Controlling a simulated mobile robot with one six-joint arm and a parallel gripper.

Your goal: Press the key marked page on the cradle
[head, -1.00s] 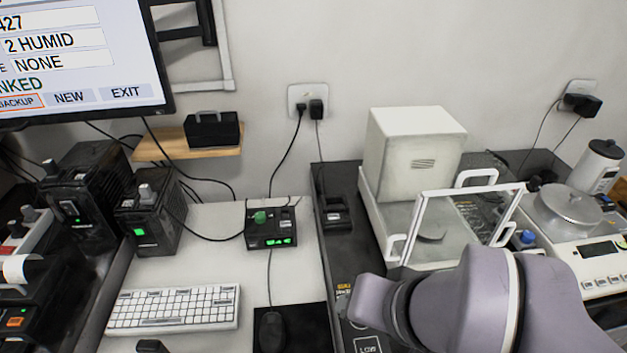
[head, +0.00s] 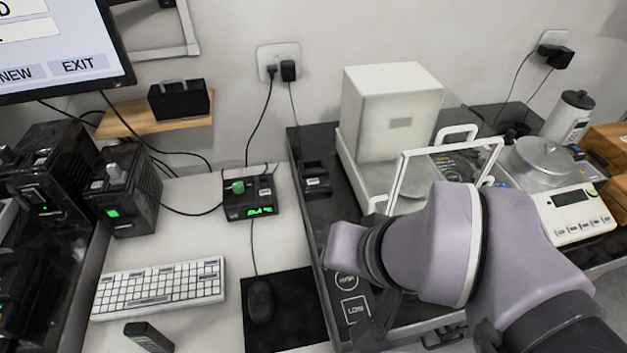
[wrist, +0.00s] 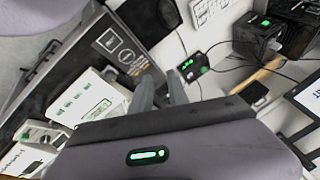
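A small black cradle-like unit (head: 315,178) with a pale label or key on its front stands on the dark table left of the white balance in the head view. I cannot read the marking. My gripper (wrist: 161,80) shows in the wrist view with its two grey fingers apart and nothing between them. It is over the tables, clear of any key. In the head view my arm hides much of the area in front of the balance. I cannot make out the cradle in the wrist view.
A black box with a green knob and display (head: 250,200) stands left of the cradle. A keyboard (head: 160,286), mouse (head: 261,300) and dark handset (head: 148,337) lie in front. The white balance (head: 392,110) with its framed door and a second scale (head: 570,208) stand right.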

